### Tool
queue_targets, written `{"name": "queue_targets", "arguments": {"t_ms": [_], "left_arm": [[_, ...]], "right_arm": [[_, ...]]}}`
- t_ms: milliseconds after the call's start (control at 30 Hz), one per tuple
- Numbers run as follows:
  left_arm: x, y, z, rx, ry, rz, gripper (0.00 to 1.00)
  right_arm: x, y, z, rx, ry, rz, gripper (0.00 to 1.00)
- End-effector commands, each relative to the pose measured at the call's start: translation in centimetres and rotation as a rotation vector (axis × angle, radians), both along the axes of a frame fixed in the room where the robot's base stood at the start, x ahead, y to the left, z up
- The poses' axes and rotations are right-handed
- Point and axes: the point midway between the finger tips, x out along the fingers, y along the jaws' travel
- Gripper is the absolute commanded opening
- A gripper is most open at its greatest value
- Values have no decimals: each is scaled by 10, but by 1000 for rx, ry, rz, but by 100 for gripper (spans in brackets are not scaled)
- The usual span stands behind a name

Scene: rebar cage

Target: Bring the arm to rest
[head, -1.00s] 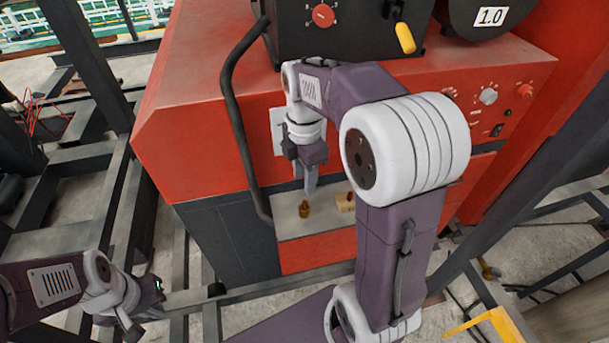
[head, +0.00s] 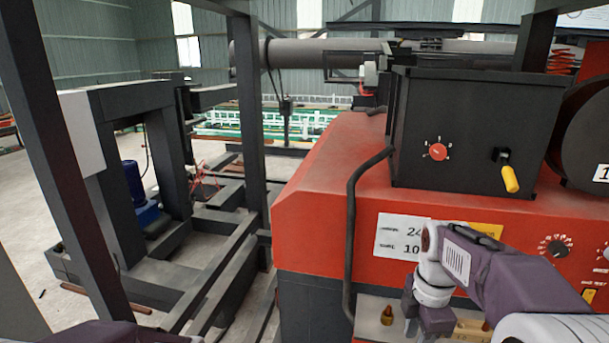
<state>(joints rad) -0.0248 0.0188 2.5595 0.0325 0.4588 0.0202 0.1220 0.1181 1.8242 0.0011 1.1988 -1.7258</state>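My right arm (head: 500,268) comes in from the lower right, in front of the red machine. Its wrist bends down and the gripper body (head: 434,320) hangs over the small ledge on the machine's front; its fingertips are cut off by the bottom edge. A brass-coloured piece (head: 387,315) stands on the ledge to its left. A wooden block with a brass piece (head: 472,328) is to its right. Of my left arm only a dark purple link (head: 95,334) shows at the bottom left; its gripper is outside the picture.
The red machine (head: 325,215) carries a black box (head: 465,135) with a red knob and a yellow-handled lever. Dark steel posts and beams (head: 215,270) fill the left side. Open floor (head: 35,215) lies at far left.

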Motion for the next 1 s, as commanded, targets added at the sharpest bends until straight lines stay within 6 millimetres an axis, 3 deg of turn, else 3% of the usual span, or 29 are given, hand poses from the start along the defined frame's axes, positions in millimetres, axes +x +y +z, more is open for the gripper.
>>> {"name": "queue_targets", "arguments": {"t_ms": [33, 267, 467, 567, 733, 867, 1000], "left_arm": [[0, 0, -15, 0, 0, 0, 0], [0, 0, -47, 0, 1, 0, 0], [0, 0, -80, 0, 1, 0, 0], [0, 0, -96, 0, 1, 0, 0], [0, 0, -113, 0, 1, 0, 0], [0, 0, -110, 0, 1, 0, 0], [0, 0, -110, 0, 1, 0, 0]], "right_arm": [[0, 3, -14, -1, -4, 10, 37], [-21, 18, -59, 6, 46, 49, 37], [-50, 33, -125, 7, 81, -79, 37], [-66, 39, -162, 1, 81, -263, 37], [-92, 47, -216, -2, 55, -713, 37], [-103, 47, -235, 21, 6, -1166, 37], [-90, 47, -239, 81, -54, -1501, 37]]}}
